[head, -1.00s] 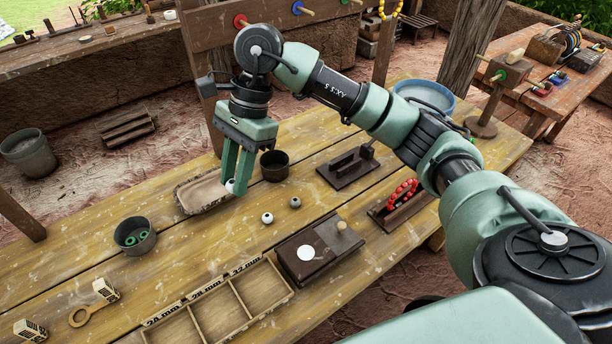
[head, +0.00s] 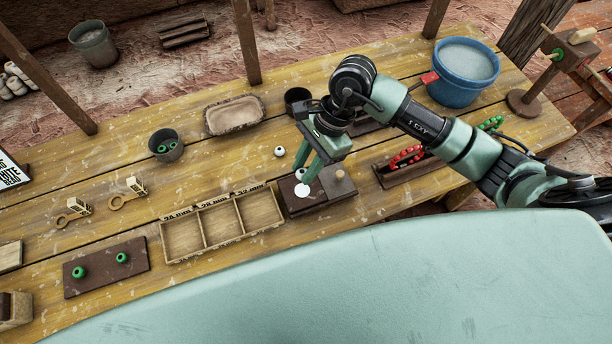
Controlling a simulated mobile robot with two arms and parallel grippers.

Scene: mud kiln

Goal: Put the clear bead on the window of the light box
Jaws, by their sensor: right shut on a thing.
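The light box (head: 318,204) is a dark brown block on the table. Its round white window (head: 302,190) faces up, with a wooden knob beside it. My right gripper (head: 304,176) is shut on a small pale bead (head: 300,173), which shows at the fingertips just above the window. I cannot tell from here whether the bead touches the window. Another pale bead with a dark hole (head: 279,151) lies on the table behind the light box. My left gripper is not in view.
A divided wooden tray (head: 204,229) stands directly left of the light box. Behind are a shallow wooden dish (head: 234,127), a dark cup (head: 297,97) and a pot with green rings (head: 166,155). A rack of red beads (head: 398,174) stands to the right.

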